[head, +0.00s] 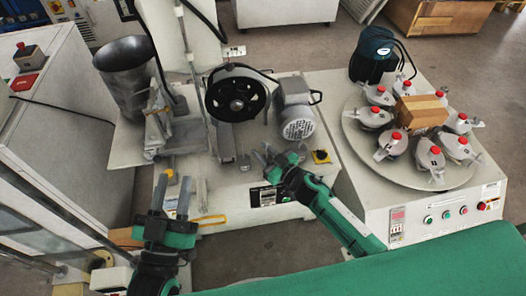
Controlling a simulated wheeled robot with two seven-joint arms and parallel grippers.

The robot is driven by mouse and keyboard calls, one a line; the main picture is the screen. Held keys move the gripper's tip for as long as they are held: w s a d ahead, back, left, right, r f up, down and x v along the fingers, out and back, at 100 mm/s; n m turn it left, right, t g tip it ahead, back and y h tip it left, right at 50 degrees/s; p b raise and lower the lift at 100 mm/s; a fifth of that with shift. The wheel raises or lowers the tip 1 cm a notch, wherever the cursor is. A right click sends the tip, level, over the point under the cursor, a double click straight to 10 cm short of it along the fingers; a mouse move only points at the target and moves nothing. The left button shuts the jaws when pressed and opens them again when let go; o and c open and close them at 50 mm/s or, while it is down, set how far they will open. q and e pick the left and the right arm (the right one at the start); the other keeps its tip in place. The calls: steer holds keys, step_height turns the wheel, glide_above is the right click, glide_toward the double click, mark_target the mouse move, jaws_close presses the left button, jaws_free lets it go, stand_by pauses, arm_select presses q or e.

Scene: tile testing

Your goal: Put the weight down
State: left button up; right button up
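No object is clearly recognisable as the weight. Several grey metal pots with red knobs, one of them the front pot (391,143), stand on a round turntable (363,165) at the right; I cannot tell whether one is the weight. My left gripper (171,197) is open, with its fingers pointing away from me in front of the left machine, and no object shows between them. My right gripper (274,158) is open and appears empty, over the front of the middle machine below the grey motor (295,108). Both grippers are apart from the pots.
A brown block (421,111) rests amid the pots. A black wheel (237,100) stands on the middle machine, a metal cylinder (130,75) at the left. A dark green motor (373,52) stands behind the turntable. A green surface (400,270) fills the lower right.

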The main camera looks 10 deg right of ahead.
steer(key=shift+r, duration=0.1)
